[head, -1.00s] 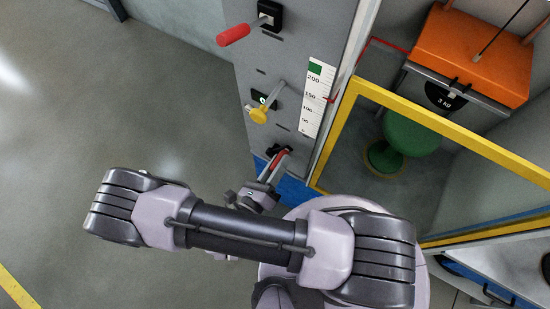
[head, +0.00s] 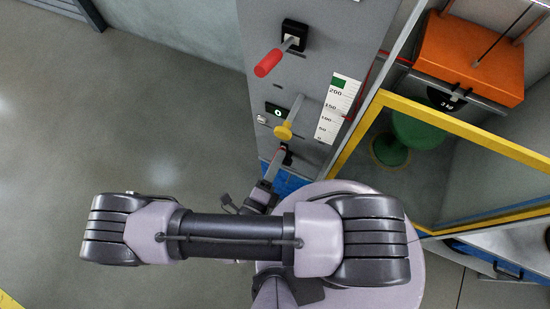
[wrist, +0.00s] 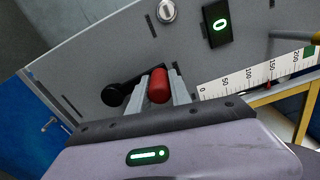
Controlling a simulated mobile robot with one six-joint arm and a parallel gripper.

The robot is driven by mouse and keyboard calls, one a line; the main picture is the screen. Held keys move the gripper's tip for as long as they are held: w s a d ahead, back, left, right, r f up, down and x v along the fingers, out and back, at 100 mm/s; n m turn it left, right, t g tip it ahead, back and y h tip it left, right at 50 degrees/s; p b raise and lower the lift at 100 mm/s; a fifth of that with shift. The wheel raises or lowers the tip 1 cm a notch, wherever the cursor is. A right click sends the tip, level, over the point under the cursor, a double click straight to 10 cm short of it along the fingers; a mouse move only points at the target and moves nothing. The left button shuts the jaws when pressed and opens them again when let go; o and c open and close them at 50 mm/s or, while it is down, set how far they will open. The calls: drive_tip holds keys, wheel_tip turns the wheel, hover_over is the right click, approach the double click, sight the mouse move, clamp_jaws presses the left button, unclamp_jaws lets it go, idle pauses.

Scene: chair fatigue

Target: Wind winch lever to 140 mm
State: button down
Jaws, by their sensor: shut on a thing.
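The low crank lever has a red grip (wrist: 158,86) and a black arm (wrist: 121,92) against the grey panel. My gripper (wrist: 160,92) is shut on the red grip, with one finger on each side. In the head view my gripper (head: 277,165) is at the panel's foot by the lever's black mount (head: 286,155); the red grip is hidden there. A white scale (head: 338,110) marked 0 to 200 stands on the panel and also shows in the wrist view (wrist: 250,76). A red marker (head: 349,118) is at its right edge; its exact reading is unclear.
Above are a yellow-knobbed lever (head: 283,131) and another red-handled lever (head: 268,63). A lit green "0" button (wrist: 220,24) is on the panel. Right, a yellow frame (head: 460,126) fronts an orange block (head: 470,58) and green stool (head: 415,130). Floor at left is clear.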

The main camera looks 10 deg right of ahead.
idle(0.4)
drive_tip(key=c, duration=1.2)
unclamp_jaws()
drive_tip(key=p+v, duration=0.1)
drive_tip(key=v, duration=1.6)
drive_tip(key=shift+s+a, duration=0.2)
